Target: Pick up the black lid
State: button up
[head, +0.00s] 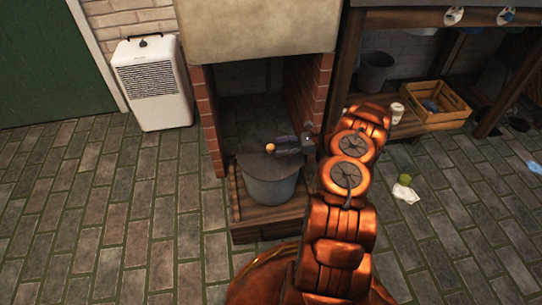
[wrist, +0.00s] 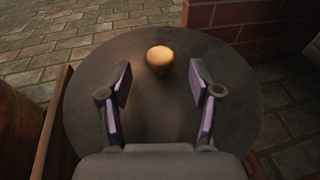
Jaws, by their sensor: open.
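The black lid is a dark round disc with a light tan knob. In the head view the lid (head: 254,163) lies on top of a grey metal bucket (head: 270,190) inside the brick fireplace. In the wrist view the lid (wrist: 230,80) fills the middle, and its knob (wrist: 159,57) stands ahead of my fingertips, centred between them. My gripper (wrist: 160,80) is open and empty, its two purple-padded fingers apart above the lid. In the head view my gripper (head: 279,147) reaches in from the right with its tips beside the knob. I cannot tell the exact height above the lid.
Brick pillars (head: 207,120) stand on both sides of the opening. The bucket stands on a wooden base (head: 243,229). A white heater (head: 152,83) is at the left. A wooden crate (head: 436,118) and a white cup (head: 396,112) are at the right. The tiled floor at the left is clear.

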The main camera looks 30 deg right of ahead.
aim_at(270, 151)
jog(key=x, duration=0.2)
jog(key=shift+w+a+b, duration=0.1)
jog(key=shift+a+b, duration=0.15)
jog(key=shift+b, duration=0.1)
grip_shut()
